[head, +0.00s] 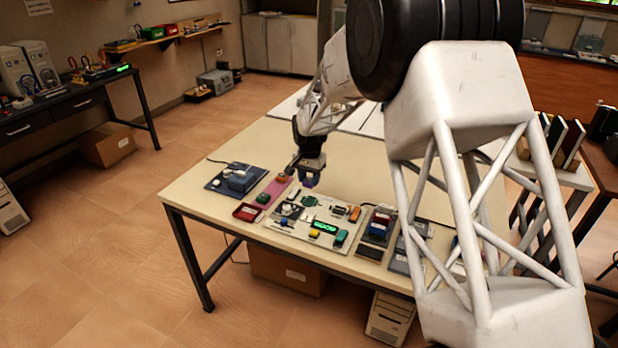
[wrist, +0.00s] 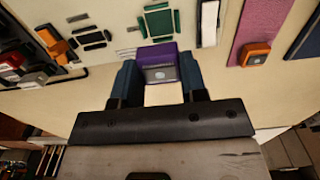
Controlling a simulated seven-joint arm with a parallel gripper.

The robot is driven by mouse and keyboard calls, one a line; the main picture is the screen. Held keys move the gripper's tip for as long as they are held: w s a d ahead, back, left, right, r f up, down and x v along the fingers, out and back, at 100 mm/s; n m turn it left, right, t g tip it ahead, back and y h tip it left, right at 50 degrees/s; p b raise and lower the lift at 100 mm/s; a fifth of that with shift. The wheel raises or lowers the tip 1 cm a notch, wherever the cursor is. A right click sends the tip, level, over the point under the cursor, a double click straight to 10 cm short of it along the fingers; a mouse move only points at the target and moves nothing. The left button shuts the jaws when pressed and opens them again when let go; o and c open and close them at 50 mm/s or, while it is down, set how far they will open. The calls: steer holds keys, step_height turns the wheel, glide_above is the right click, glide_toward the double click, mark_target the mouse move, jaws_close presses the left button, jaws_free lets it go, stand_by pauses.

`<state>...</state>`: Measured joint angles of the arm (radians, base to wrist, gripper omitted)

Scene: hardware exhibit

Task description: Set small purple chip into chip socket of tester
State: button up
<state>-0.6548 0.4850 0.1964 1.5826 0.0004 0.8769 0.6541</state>
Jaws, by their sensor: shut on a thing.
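My gripper (wrist: 159,76) is shut on the small purple chip (wrist: 162,56), which sits between its two blue fingers in the wrist view. The chip has a grey face with a pale round spot. A dark-edged green square (wrist: 158,22), which looks like the chip socket, lies just beyond the chip on the pale tester board. In the head view my gripper (head: 307,178) is over the table at the back edge of the tester (head: 285,238). The chip is too small to make out there. The gap between chip and board is hard to judge.
The tester carries a lit green display (head: 324,227) and several coloured parts. A pink strip (head: 272,190) and a dark blue device (head: 236,178) lie to its left. Dark trays with coloured blocks (head: 379,224) stand to its right. The table behind is mostly clear.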

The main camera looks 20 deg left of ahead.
mark_target(309, 202)
steer(key=shift+f, duration=2.95)
steer(key=shift+f, duration=0.65)
stand_by(0.6)
steer(key=o, duration=1.3)
steer(key=shift+r, duration=0.1)
steer(key=shift+r, duration=3.65)
